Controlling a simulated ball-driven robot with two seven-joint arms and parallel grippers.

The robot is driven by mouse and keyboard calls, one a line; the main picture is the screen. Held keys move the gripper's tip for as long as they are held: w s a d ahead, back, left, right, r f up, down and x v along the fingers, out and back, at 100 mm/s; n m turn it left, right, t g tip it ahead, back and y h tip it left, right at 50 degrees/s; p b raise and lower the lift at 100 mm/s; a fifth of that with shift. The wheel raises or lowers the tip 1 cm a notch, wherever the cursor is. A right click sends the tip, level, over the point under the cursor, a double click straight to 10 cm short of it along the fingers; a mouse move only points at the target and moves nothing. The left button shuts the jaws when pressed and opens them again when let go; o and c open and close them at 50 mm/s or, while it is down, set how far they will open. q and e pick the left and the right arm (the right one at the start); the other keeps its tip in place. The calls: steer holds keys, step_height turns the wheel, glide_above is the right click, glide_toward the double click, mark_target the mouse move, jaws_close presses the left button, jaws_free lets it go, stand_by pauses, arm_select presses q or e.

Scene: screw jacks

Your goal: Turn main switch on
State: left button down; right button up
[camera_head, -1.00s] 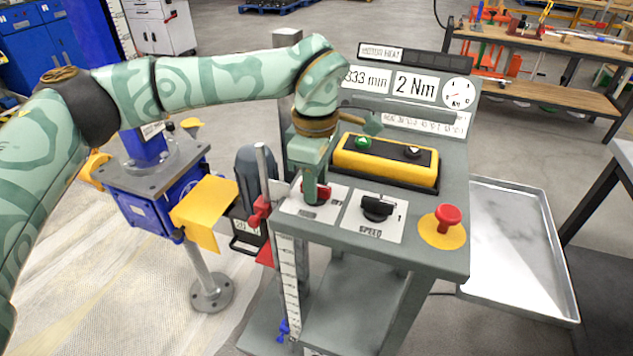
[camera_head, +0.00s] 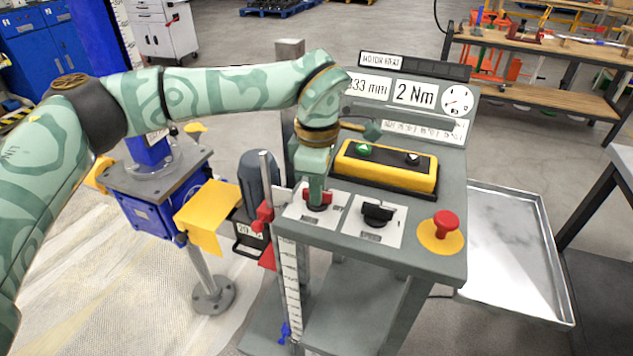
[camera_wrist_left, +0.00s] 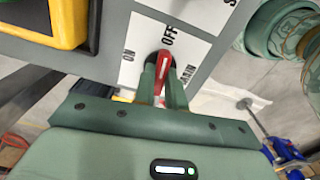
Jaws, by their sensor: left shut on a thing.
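The main switch is a red handle (camera_head: 327,197) on a white plate at the left of the grey control panel's top. In the wrist view the red handle (camera_wrist_left: 164,62) points roughly toward the printed OFF, with ON to its left and MAIN below right. My left gripper (camera_head: 316,204) comes down from above onto it. In the wrist view my left gripper's fingers (camera_wrist_left: 163,82) are shut on the handle, one on each side. The fingers and the arm hide part of the switch and its plate. My right gripper is in no view.
Right of the switch is a black speed knob (camera_head: 378,213), then a red emergency button (camera_head: 446,222) on a yellow disc. Behind stands a yellow button box (camera_head: 384,168) with a green and a black button. A blue screw jack (camera_head: 160,215) stands to the left.

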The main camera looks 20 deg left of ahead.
arm_select(q)
steer(key=n+p, duration=0.3)
steer(key=shift+r+n, duration=0.3)
steer(key=shift+r, duration=0.05)
steer(key=n+p, duration=0.4)
steer(key=shift+n, duration=0.3)
steer(key=n+p, duration=0.3)
steer(key=n, duration=0.1)
steer(key=shift+f, duration=0.1)
steer(key=shift+f+n+p, duration=0.1)
steer(key=shift+n+p, duration=1.3)
steer(key=shift+n, duration=0.7)
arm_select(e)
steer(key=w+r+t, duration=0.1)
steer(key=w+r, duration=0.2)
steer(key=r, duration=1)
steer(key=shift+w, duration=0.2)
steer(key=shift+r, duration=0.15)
arm_select(q)
steer(key=c, duration=1.4)
jaws_free()
steer(key=shift+f, duration=0.1)
steer(key=shift+c, duration=0.2)
step_height(320, 180, up, 16)
steer(key=p, duration=0.1)
steer(key=shift+r, duration=0.2)
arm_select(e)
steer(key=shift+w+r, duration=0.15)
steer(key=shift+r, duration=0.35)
